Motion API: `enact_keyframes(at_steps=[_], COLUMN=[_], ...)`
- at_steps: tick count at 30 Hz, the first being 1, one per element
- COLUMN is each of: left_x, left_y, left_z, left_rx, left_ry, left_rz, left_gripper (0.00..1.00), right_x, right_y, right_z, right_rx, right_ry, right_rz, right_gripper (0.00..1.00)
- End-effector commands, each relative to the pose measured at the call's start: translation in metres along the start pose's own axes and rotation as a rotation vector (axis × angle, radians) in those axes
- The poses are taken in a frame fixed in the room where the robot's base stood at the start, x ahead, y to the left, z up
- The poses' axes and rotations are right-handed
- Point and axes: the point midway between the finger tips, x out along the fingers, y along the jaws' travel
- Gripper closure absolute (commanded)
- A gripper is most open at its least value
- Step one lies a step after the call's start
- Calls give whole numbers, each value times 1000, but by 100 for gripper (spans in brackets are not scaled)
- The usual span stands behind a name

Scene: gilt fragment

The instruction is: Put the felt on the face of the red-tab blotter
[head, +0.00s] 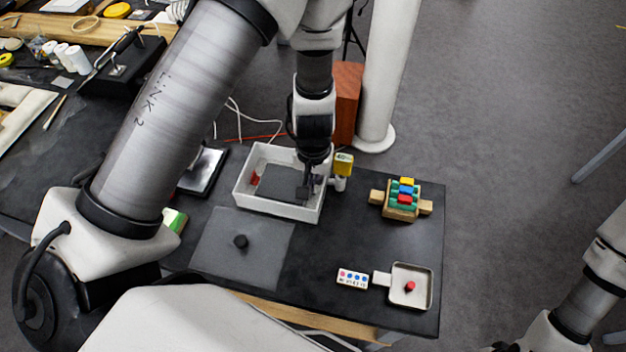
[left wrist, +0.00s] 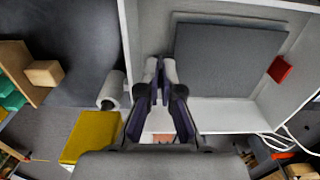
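A dark grey slab with a red tab, the red-tab blotter (head: 283,183), lies flat in the open white tray (head: 277,209). In the left wrist view the slab (left wrist: 225,60) shows its red tab (left wrist: 281,69) at its right edge. A second edge shows along the slab's border; I cannot tell whether another layer lies on it. My left gripper (head: 304,192) is over the tray's right part, pointing down. Its fingertips (left wrist: 160,72) are together, with nothing visible between them. A grey sheet, possibly the felt (head: 220,262), lies on the table with a black knob (head: 240,242) on it. My right gripper is out of view.
A yellow-topped post (head: 344,163) stands close beside the tray's right wall. A wooden rack with coloured blocks (head: 403,199) is at the right. A small dish (head: 424,293) and a dotted card (head: 353,279) lie near the front edge. A green-marked item (head: 175,219) is partly behind my arm.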

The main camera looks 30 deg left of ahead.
Motion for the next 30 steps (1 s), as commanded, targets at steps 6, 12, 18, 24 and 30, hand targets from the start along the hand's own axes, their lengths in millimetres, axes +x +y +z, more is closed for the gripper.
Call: enact_keyframes(at_steps=[6,12,18,24,30], left_x=[-1,2,5,8,8], left_y=[0,0,0,0,0], left_z=[0,0,0,0,0], left_rx=[0,0,0,0,0], left_ry=[0,0,0,0,0], left_rz=[0,0,0,0,0], left_gripper=[100,100,100,100,100], right_x=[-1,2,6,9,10], right_y=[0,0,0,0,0], right_z=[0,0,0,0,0], right_rx=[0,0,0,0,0], right_ry=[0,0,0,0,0], right_rz=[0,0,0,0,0], right_gripper=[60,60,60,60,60])
